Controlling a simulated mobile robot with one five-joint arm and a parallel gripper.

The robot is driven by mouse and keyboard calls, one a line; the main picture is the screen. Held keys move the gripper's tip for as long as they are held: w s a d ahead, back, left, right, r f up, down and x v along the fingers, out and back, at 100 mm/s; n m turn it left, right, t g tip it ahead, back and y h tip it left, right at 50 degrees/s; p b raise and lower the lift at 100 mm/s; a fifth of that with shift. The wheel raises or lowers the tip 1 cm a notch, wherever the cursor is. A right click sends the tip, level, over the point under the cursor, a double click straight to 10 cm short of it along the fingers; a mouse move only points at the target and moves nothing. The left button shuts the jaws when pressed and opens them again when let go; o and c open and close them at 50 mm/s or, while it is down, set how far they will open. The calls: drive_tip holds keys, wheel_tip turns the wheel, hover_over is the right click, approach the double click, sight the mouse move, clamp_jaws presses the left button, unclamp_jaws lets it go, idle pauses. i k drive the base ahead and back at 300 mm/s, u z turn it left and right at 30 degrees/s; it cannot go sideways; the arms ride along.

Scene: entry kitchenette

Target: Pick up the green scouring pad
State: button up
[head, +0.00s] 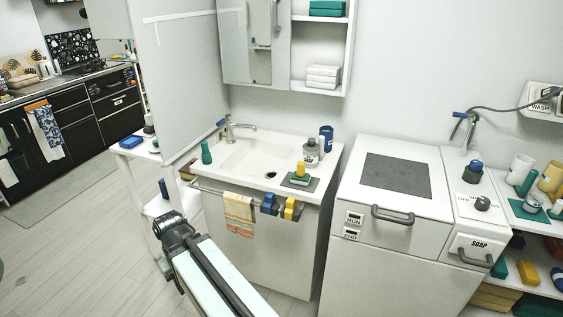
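A green pad (299,180) lies on a dark grey mat (302,185) at the right front corner of the washbasin top. A small yellow block (301,168) sits over it and hides part of it. I cannot tell whether the two are one piece. My arm reaches up from the bottom edge to a dark end (177,234) in front of the basin, left of the hanging towel and well apart from the pad. The gripper's fingers cannot be made out there, and no held thing shows.
A grey bottle (311,153) and a blue cup (326,139) stand behind the pad. A rail (235,192) with an orange-striped towel (239,213) runs along the basin front. A white washing unit (390,205) stands to the right. Floor (75,255) is clear at left.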

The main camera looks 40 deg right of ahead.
sight(299, 177)
drive_tip(key=z, duration=0.1)
drive_tip(key=i, duration=1.4)
drive_tip(key=z, duration=0.1)
drive_tip(key=k, duration=0.65)
drive_tip(key=z, duration=0.25)
drive_tip(key=i, duration=0.65)
drive_tip(key=u, duration=0.15)
